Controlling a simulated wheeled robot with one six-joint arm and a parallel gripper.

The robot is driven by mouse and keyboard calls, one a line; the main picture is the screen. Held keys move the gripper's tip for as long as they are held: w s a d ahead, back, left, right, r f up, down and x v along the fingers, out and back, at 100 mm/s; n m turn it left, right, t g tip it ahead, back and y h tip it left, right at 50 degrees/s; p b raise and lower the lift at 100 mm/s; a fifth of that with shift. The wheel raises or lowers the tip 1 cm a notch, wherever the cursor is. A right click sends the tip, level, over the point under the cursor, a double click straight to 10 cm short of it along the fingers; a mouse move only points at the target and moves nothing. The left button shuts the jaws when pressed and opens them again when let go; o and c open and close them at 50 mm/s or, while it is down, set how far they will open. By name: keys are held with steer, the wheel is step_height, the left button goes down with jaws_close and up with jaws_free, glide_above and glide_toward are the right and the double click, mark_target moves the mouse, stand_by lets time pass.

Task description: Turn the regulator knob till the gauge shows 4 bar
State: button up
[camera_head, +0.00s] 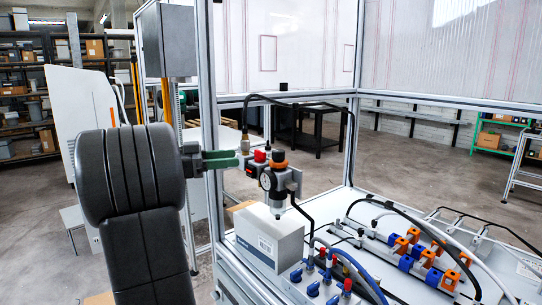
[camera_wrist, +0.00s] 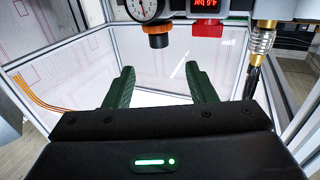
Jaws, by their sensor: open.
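The regulator knob (camera_head: 279,159), black with an orange band, sits on top of the regulator in the head view. It also shows at the top of the wrist view (camera_wrist: 158,41). The round white gauge (camera_head: 267,181) is on the regulator's front; in the wrist view the gauge (camera_wrist: 143,8) is cut by the top edge and its scale is too small to read. A red digital display (camera_wrist: 206,4) beside it seems to read 4.6 bar. My gripper (camera_head: 236,158) has green fingers, open and empty (camera_wrist: 159,68), left of the knob and apart from it.
A red-topped fitting (camera_head: 259,156) and a hose fitting (camera_head: 245,145) stand between my fingers and the knob in the head view. An aluminium frame post (camera_head: 208,110) is close to my arm. A grey box (camera_head: 270,240) is below; valves and hoses cover the bench at right.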

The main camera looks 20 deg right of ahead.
mark_target(279, 156)
steer(key=d+p, duration=0.1)
steer(key=d, duration=0.3)
steer(key=s+d+p, duration=0.1)
steer(key=d, duration=0.4)
steer(key=d+p, duration=0.1)
steer(key=d, duration=0.3)
steer(key=shift+s+d, duration=0.15)
steer(key=shift+d, duration=0.1)
steer(key=c, duration=0.9)
steer(key=shift+c, duration=0.2)
steer(key=b, duration=0.2)
steer(key=shift+f+n+t+b, duration=0.25)
steer(key=shift+n+t+b, duration=0.15)
